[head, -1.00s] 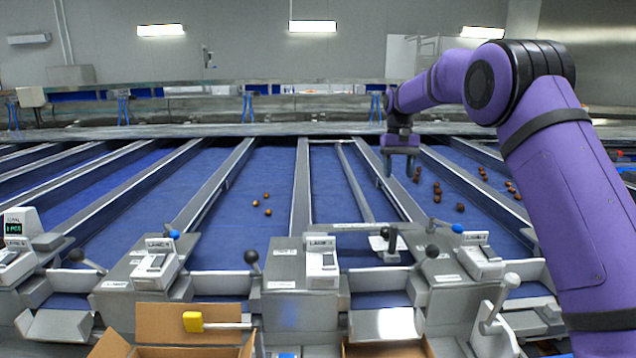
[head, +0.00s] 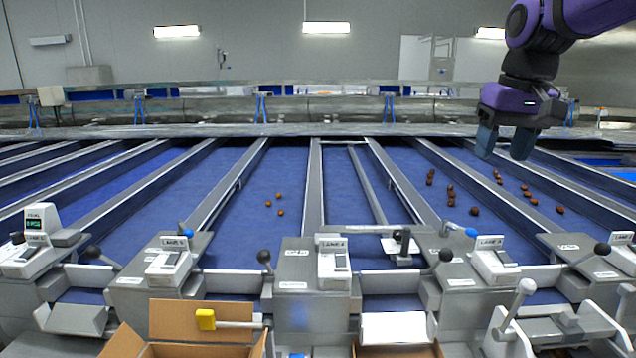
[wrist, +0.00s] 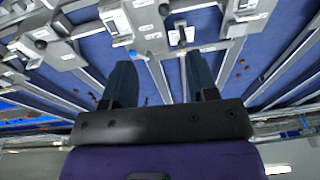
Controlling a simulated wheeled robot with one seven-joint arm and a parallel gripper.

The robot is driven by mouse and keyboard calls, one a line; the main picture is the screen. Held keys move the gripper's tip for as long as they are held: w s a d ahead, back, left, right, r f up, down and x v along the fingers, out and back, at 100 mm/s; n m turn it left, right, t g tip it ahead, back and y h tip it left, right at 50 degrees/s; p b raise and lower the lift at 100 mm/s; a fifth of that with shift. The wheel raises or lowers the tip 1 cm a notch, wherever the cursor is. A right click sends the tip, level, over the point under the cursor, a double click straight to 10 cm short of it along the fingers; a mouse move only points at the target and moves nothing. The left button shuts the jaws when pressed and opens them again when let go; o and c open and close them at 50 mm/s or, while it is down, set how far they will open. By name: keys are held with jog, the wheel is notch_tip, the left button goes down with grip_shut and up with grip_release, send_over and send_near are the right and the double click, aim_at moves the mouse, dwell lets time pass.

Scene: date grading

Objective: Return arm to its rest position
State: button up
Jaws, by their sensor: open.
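My purple arm reaches in from the upper right of the head view. My gripper (head: 506,143) hangs above the lanes at the right, its two dark fingers spread apart with nothing between them. In the wrist view my gripper (wrist: 160,82) also shows open and empty, with the lanes and the lane-end units behind it. It touches nothing that I can see.
Blue lanes (head: 352,195) run away between grey dividers. Several brown dates (head: 450,194) lie on the right lanes, and 3 dates (head: 280,204) lie on a middle lane. Grey lane-end units (head: 312,275) with levers line the front. An open cardboard box (head: 180,320) stands at the front.

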jog(key=s+f+t, duration=0.1)
jog(key=s+f, duration=0.1)
jog(key=s, duration=0.4)
jog(key=s+f+t, duration=0.1)
jog(key=s+f, duration=0.2)
jog(key=s, duration=0.4)
jog(key=s+d+f+t, duration=0.1)
jog(key=s+f, duration=0.1)
jog(key=s, duration=0.4)
jog(key=shift+s+f, duration=0.25)
jog(key=shift+s, duration=0.1)
